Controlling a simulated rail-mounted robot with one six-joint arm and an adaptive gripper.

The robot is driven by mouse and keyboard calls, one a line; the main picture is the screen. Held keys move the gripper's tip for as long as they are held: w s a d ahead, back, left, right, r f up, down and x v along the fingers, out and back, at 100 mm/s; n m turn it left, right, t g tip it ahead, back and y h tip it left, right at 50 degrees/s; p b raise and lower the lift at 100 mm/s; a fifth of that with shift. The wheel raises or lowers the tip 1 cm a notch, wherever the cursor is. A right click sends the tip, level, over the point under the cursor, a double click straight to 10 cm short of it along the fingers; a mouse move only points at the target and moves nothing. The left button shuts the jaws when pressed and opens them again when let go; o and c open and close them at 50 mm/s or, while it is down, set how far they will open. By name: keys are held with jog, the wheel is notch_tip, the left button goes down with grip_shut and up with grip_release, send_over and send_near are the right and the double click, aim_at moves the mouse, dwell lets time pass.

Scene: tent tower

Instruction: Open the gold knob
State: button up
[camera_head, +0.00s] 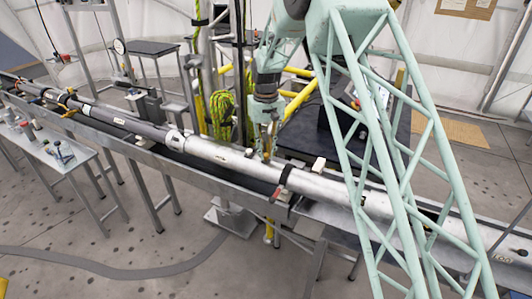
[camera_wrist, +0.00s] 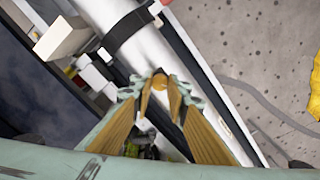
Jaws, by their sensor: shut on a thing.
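The gold knob (camera_wrist: 159,84) shows as a small round gold piece between my fingertips in the wrist view, against the side of the silver tube (camera_wrist: 152,55). My gripper (camera_wrist: 160,92) is closed around the knob, with one finger on each side of it. In the head view my gripper (camera_head: 268,153) reaches down to the upper side of the long silver tube (camera_head: 225,157). The knob cannot be made out there, hidden by the fingers.
A black strap (camera_wrist: 127,29) wraps the tube near my gripper. The tube lies along a metal rail table (camera_head: 110,132). Yellow-green rope (camera_head: 222,112) hangs on a post left of my arm. A small side table (camera_head: 62,155) holds small items. Open floor lies in front.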

aim_at(266, 155)
jog(key=n, duration=1.1)
dwell(0.3)
jog(key=shift+n, duration=0.3)
jog(key=o, duration=0.9)
jog(key=shift+r, duration=0.1)
notch_tip(266, 155, up, 12)
jog(key=shift+f, duration=0.1)
dwell(0.5)
